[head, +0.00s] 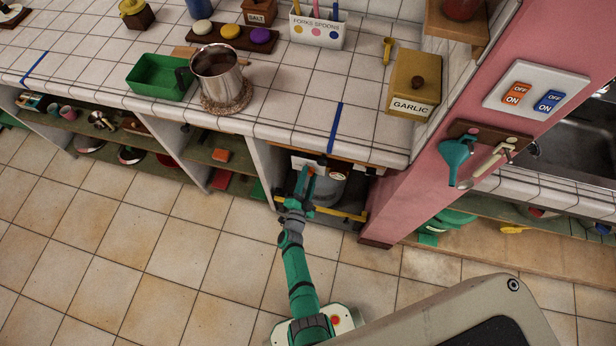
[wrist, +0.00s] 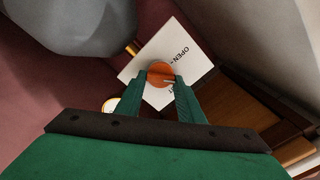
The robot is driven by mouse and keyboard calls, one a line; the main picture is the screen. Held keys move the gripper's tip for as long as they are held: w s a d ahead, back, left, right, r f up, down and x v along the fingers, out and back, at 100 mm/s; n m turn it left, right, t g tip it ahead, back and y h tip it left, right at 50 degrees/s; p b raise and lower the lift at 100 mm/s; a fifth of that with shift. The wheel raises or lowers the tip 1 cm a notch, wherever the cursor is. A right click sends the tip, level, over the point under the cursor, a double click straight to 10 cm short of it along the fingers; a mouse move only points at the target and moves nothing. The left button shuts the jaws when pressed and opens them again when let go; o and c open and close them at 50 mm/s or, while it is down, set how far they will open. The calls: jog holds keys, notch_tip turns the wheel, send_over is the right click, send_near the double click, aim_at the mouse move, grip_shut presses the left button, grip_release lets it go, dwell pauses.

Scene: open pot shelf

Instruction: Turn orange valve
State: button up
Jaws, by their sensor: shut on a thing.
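The orange valve (wrist: 160,74) is a round knob in the wrist view, in front of a white card marked "OPEN" (wrist: 172,50). My gripper (wrist: 161,82) has its two green fingers on either side of the knob and is shut on it. In the head view my gripper (head: 306,172) reaches into the open bay under the counter, beside a grey gas cylinder (head: 328,188). The valve is only a small orange spot there. A short brass pipe (wrist: 132,47) runs between the knob and the grey cylinder (wrist: 75,22).
A yellow bar (head: 340,213) crosses the front of the bay low down. The tiled counter (head: 290,125) overhangs it, and a pink wall (head: 395,200) stands to the right. A round white gauge (wrist: 110,105) sits left of my fingers.

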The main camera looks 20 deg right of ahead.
jog(key=m, duration=0.3)
jog(key=shift+f+m, duration=0.1)
jog(key=shift+m, duration=2)
jog(key=shift+f, duration=0.1)
jog(key=o, duration=1.1)
jog(key=shift+c, duration=0.2)
jog(key=v, duration=1.1)
